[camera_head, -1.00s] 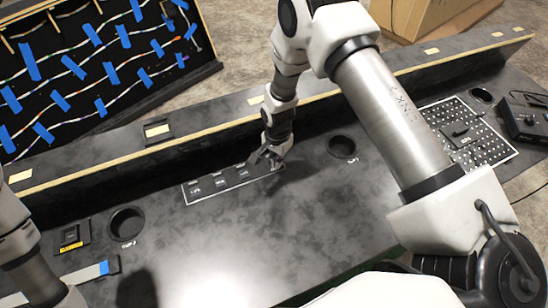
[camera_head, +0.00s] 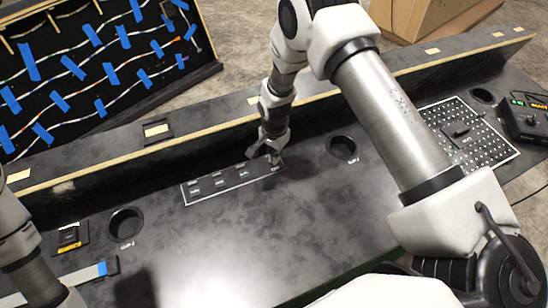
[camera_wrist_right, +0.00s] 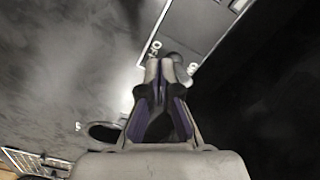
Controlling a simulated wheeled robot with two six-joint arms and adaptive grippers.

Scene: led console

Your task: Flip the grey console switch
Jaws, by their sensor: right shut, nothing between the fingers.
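A dark grey console strip (camera_head: 205,194) with a pale outline and several small labelled parts lies in the middle of the console. A separate dark switch-like block (camera_head: 70,236) with a yellow label sits at the left. I cannot tell for certain which part is the grey switch. My right gripper (camera_head: 268,155) is shut and empty at the strip's right end. In the right wrist view, its fingertips (camera_wrist_right: 169,68) are together over the end of the strip (camera_wrist_right: 190,30), hiding a small dark knob-like part there. I cannot tell if they touch it. My left gripper is out of view.
Round cup holes (camera_head: 126,224) and (camera_head: 342,147) flank the strip. A long raised ledge (camera_head: 200,145) runs behind it. At the right are a dotted panel (camera_head: 485,150) and a black box (camera_head: 525,122) with lit green and orange indicators. The console's front middle is clear.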

